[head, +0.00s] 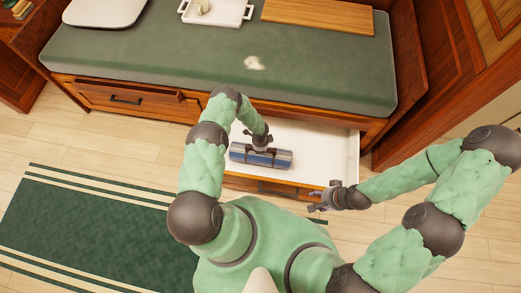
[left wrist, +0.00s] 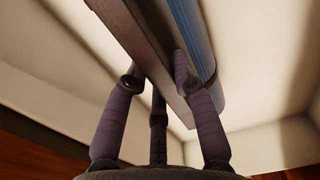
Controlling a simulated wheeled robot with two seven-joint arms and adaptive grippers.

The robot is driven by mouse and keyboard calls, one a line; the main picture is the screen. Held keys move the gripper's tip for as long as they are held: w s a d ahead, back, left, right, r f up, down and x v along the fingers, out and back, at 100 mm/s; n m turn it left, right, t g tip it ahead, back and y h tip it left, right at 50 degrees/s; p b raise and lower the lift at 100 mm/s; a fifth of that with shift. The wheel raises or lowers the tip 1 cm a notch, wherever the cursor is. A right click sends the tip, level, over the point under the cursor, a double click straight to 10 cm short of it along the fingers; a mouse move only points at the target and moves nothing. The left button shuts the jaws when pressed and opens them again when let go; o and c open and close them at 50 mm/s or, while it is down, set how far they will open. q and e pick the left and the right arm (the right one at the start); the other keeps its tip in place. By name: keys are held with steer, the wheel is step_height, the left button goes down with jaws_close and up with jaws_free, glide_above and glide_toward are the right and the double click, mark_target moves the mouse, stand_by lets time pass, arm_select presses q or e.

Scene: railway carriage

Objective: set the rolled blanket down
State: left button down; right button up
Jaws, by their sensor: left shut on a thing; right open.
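The rolled blanket (head: 268,158) is a blue and grey roll lying lengthwise inside the outline of the open white drawer (head: 335,145). My left gripper (head: 262,146) is over it and shut on it. In the left wrist view, the fingers (left wrist: 160,85) press on the roll (left wrist: 165,40), whose blue striped side and brownish side show. I cannot tell whether the roll touches the drawer floor. My right gripper (head: 325,199) is open and empty at the drawer's front edge, to the right.
The drawer is under a green cushioned bench (head: 180,60). On the bench are a white tray (head: 225,14), a wooden board (head: 318,15) and a pale pad (head: 105,10). A shut drawer (head: 125,100) is to the left. A green striped rug (head: 85,225) lies on the floor. The drawer's right part is empty.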

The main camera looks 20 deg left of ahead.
arm_select(q)
steer(key=shift+f, duration=0.2)
stand_by(0.3)
steer(key=c, duration=0.9)
jaws_free()
steer(key=shift+c, duration=0.2)
steer(key=c, duration=0.4)
steer(key=shift+r, duration=0.15)
steer(key=shift+r+p, duration=1.85)
steer(key=shift+r, duration=0.5)
